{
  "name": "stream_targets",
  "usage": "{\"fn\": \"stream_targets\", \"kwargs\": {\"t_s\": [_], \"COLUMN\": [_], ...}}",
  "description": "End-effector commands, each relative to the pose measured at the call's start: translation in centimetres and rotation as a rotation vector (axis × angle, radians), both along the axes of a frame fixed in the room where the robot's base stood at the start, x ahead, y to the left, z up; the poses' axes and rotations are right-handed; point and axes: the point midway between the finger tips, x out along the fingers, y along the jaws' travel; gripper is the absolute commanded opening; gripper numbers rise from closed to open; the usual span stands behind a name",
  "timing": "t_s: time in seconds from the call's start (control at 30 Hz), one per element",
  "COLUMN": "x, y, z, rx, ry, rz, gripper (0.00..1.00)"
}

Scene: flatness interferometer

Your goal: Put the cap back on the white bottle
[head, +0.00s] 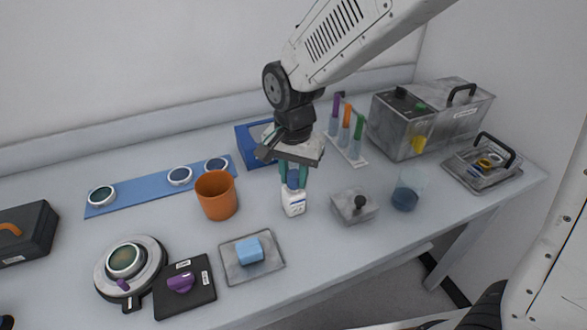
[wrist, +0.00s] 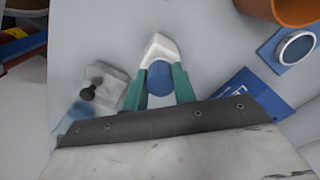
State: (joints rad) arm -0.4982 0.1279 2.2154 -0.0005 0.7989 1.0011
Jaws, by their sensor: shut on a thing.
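The white bottle (head: 293,204) stands upright on the table, below my gripper. My gripper (head: 293,182) points down, its green fingers shut on the blue cap (head: 293,179). The cap is right over the bottle's top; I cannot tell whether it touches the neck. In the wrist view the blue cap (wrist: 159,79) sits between the green fingertips of my gripper (wrist: 159,85). The white bottle (wrist: 160,47) shows just beyond it, its neck hidden by the cap.
An orange cup (head: 217,196) stands left of the bottle. A grey block with a black knob (head: 352,206) and a beaker of blue liquid (head: 407,190) stand to the right. A tray (head: 232,268) with a light-blue block lies in front. A blue box (head: 250,147) and test-tube rack (head: 350,153) are behind.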

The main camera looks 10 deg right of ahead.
Motion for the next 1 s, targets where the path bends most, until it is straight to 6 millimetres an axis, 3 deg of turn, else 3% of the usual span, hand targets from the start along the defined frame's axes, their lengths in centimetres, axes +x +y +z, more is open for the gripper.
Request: {"fn": "stream_targets", "kwargs": {"t_s": [1.0], "x": [-0.26], "y": [0.12], "z": [-0.94], "rx": [0.000], "ry": [0.001], "rz": [0.000], "gripper": [0.06]}}
